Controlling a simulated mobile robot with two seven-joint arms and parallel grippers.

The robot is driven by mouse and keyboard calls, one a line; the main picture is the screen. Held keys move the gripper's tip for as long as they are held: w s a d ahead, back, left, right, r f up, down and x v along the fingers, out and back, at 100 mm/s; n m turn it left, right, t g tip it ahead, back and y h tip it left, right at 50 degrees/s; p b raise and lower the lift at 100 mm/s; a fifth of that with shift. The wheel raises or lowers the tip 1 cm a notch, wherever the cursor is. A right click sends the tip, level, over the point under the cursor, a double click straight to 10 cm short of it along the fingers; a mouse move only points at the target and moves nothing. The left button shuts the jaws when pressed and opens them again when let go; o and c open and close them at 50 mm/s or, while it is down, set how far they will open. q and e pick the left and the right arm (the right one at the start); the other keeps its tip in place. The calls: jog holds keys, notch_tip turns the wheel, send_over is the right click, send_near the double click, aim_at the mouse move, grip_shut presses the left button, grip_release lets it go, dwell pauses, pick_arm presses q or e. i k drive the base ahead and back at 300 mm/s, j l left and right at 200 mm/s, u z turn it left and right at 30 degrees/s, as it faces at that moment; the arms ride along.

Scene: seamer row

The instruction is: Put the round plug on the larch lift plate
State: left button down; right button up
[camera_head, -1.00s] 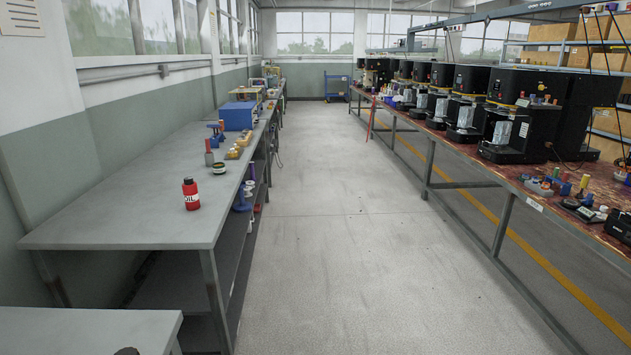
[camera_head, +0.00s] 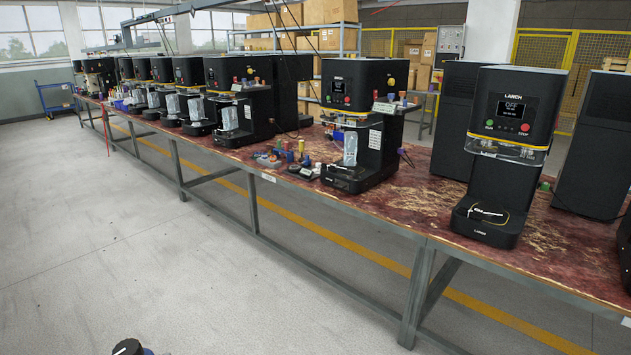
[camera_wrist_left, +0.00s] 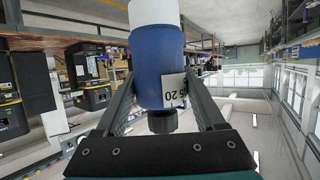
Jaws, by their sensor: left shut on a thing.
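In the left wrist view my left gripper (camera_wrist_left: 163,72) is shut on the round plug (camera_wrist_left: 156,42), a blue cylinder with a white end, a black knob and a white label. The black knob and a bit of blue also show at the bottom edge of the head view (camera_head: 128,347). The larch machine (camera_head: 512,115) stands at the right of the head view, black, with its screen reading OFF. Its lift plate (camera_head: 484,213) is low at the front, under the clear guard, with a pale looped mark on it. The plug is far from it. My right gripper is not in view.
The machines stand on a long worn red bench (camera_head: 395,212). Another machine (camera_head: 358,125), holding a clear can-like piece, stands left of the larch one, with small coloured tools (camera_head: 285,155) beside it. Bench space between these two machines is clear. The grey floor (camera_head: 170,270) in front is open.

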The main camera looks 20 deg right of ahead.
aim_at(491, 206)
jog(key=i+l+z, duration=0.6)
jog(key=l+z, duration=0.2)
jog(key=i+l+z, duration=0.1)
jog(key=i+z, duration=0.3)
